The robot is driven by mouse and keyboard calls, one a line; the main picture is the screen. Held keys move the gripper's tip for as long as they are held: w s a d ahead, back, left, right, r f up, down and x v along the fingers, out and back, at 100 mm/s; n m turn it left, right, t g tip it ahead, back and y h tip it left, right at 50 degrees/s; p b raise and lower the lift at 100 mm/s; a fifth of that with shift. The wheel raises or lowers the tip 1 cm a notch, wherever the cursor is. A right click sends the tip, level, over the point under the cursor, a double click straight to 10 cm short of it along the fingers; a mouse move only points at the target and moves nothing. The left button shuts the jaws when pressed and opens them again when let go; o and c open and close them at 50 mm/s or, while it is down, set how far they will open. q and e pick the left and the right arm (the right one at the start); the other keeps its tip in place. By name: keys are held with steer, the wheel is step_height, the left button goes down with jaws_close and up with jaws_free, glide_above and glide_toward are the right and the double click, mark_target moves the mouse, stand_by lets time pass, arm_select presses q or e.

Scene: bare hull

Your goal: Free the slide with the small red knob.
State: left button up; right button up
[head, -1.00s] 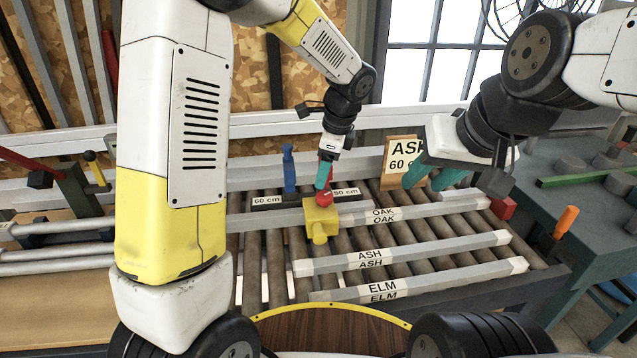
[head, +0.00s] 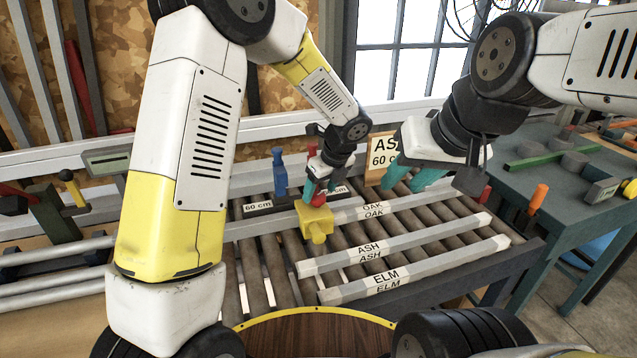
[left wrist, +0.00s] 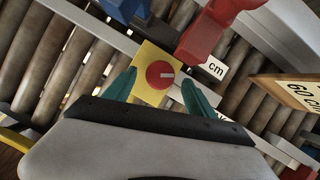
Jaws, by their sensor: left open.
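The small red knob (head: 319,199) sits on top of a yellow slide block (head: 313,222) on the rail above the rollers. The left wrist view shows the round knob (left wrist: 160,75) with a pale line across it, on the square yellow top (left wrist: 148,60). My left gripper (head: 318,190) is open, its teal fingers on either side of the knob. In the left wrist view a gap shows between each finger and the knob; whether the tips reach knob height I cannot tell. My right gripper (head: 408,182) is open and empty, to the right near the ASH sign.
A blue upright stop (head: 280,174) stands left of the slide, near the 60 cm label (head: 258,207). Bars marked OAK, ASH (head: 395,245) and ELM (head: 412,273) lie across the rollers. The ASH 60 cm sign (head: 380,158) stands behind. A workbench (head: 560,180) is at right.

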arm_select(q)
steer(key=shift+x, duration=0.9)
steer(key=c, duration=1.4)
steer(key=n, duration=0.2)
steer(key=n+g+y, duration=0.1)
steer(key=n, duration=0.1)
steer(key=shift+w+d+n, duration=0.1)
steer(key=shift+d+n, duration=0.05)
steer(key=shift+n, duration=0.15)
steer(key=o, duration=1.4)
